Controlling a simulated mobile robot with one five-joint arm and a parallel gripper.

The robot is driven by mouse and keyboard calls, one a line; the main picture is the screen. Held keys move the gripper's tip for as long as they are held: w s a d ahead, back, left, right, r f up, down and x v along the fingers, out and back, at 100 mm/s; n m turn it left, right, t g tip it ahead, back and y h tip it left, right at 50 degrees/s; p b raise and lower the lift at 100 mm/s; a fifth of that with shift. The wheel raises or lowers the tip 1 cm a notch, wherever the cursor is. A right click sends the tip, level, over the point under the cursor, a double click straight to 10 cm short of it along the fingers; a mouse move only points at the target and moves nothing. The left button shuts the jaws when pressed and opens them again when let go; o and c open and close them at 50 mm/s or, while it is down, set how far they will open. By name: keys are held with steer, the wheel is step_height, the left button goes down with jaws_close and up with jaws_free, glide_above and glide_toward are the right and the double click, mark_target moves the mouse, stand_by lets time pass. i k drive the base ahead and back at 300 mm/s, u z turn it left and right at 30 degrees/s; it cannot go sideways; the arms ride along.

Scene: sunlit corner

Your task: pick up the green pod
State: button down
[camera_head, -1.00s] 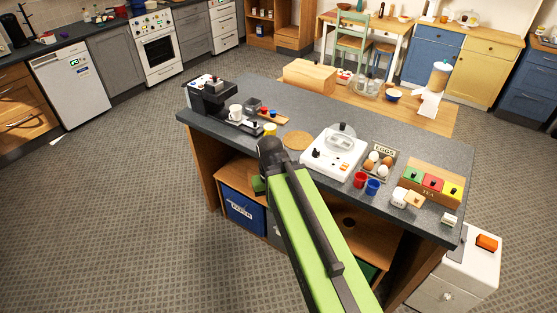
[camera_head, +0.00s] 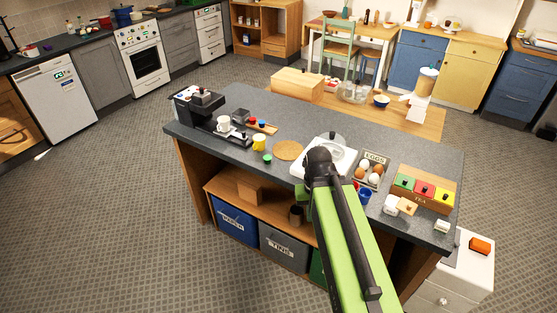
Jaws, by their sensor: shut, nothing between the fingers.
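The green pod (camera_head: 267,159) is a small green piece on the dark worktop of the island (camera_head: 225,160). It lies near the front edge, just in front of the yellow cup (camera_head: 259,142) and left of the round cork mat (camera_head: 289,150). My green arm reaches up from the bottom of the picture, and its black joint shows to the right of the pod, in front of the white appliance (camera_head: 311,170). The arm hides part of that appliance. My gripper's fingers do not show, and nothing covers the pod.
A black coffee machine (camera_head: 190,108) with a white cup (camera_head: 224,124) stands to the left. A small wooden rack (camera_head: 266,128) holds coloured pods behind the yellow cup. Right of my arm are an egg tray (camera_head: 382,160), a blue cup (camera_head: 365,195) and a tea box (camera_head: 424,201).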

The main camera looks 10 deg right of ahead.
mark_target(267, 158)
steer(key=u, duration=0.1)
steer(key=i, duration=0.45)
steer(key=u, duration=1.1)
steer(key=i, duration=0.7)
steer(key=u, duration=1.05)
steer(key=k, duration=0.85)
steer(key=z, duration=0.05)
